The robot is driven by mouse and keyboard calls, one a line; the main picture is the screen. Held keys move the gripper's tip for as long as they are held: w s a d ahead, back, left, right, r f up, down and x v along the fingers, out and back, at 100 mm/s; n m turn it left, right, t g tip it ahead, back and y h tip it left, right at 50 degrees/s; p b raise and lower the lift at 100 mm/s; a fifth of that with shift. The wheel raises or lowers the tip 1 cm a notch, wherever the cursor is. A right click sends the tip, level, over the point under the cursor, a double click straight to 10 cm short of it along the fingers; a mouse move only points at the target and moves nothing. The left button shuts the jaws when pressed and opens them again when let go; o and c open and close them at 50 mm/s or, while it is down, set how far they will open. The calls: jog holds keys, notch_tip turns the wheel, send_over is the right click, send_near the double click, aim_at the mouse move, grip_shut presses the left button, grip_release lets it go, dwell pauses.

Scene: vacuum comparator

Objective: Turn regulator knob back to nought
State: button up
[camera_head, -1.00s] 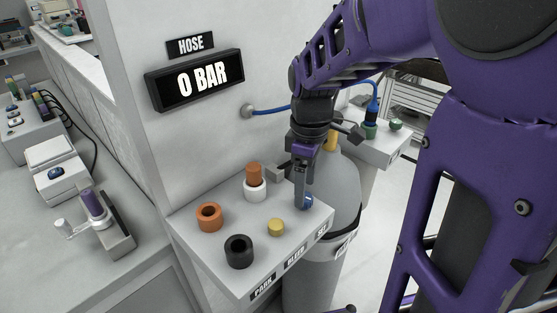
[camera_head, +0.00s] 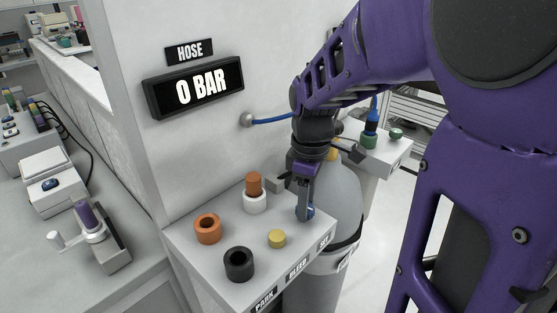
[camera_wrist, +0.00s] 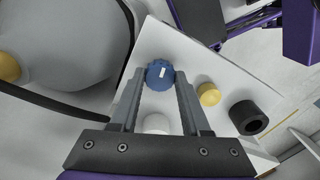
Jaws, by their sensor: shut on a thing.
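The regulator knob is a blue, ridged round knob (camera_head: 311,211) at the right end of a white wall shelf (camera_head: 205,268), by the SET label (camera_head: 325,241). My gripper (camera_head: 305,208) reaches down from above and is shut on it, hiding most of it in the head view. In the wrist view the knob (camera_wrist: 157,82) sits between the two fingertips (camera_wrist: 160,74), with a white mark on its top. The HOSE display (camera_head: 194,90) on the wall reads 0 BAR.
A yellow button (camera_head: 277,239) is close to the knob. An orange ring (camera_head: 208,229), a black ring (camera_head: 239,264) and an orange plug in a white collar (camera_head: 255,198) stand farther left. A grey cylinder (camera_head: 340,205) stands behind the shelf's right end.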

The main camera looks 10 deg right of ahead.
jog(key=shift+m, duration=0.4)
grip_shut()
jog(key=m+p, duration=0.1)
jog(key=m, duration=0.2)
jog(key=shift+r+m+p, duration=0.1)
jog(key=shift+m+p, duration=0.2)
jog(key=shift+p, duration=0.1)
jog(key=m+p, duration=0.1)
jog(key=m, duration=0.4)
jog(key=shift+a+p, duration=0.1)
jog(key=shift+p, duration=0.2)
jog(key=m+p, duration=0.1)
jog(key=m, duration=0.5)
jog(key=m+p, duration=0.1)
jog(key=m, duration=0.3)
jog(key=shift+m, duration=0.3)
jog(key=o, duration=1.2)
grip_release()
